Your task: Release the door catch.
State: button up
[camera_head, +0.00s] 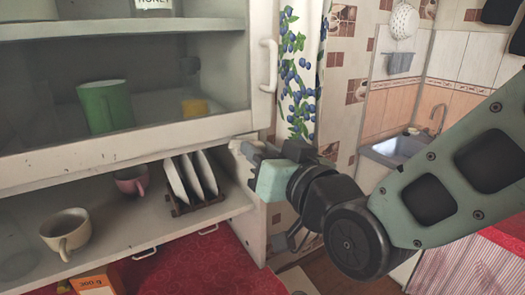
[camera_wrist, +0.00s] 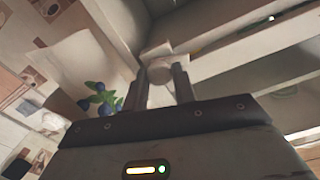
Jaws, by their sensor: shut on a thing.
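The cabinet door (camera_head: 120,146) is a white frame with glass panes, closed across the upper shelves. Its white handle (camera_head: 268,66) stands on the right-hand frame. My gripper (camera_head: 250,150) is at the door's lower right corner, against the cabinet's side post. In the wrist view my gripper (camera_wrist: 161,84) has its two dark fingers on either side of a small pale rounded piece, which looks like the door catch (camera_wrist: 158,70). The fingers are shut on it. In the head view the catch is mostly hidden by my gripper.
Below the door, an open shelf holds a cream mug (camera_head: 66,232), a pink cup (camera_head: 131,180) and plates in a rack (camera_head: 198,205). Behind the glass stand a green mug (camera_head: 106,105) and a yellow item (camera_head: 195,108). A sink (camera_head: 395,150) is at right.

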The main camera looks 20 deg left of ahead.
jog(key=n+b, duration=0.3)
jog(key=b, duration=0.1)
dwell(0.3)
jog(key=o, duration=1)
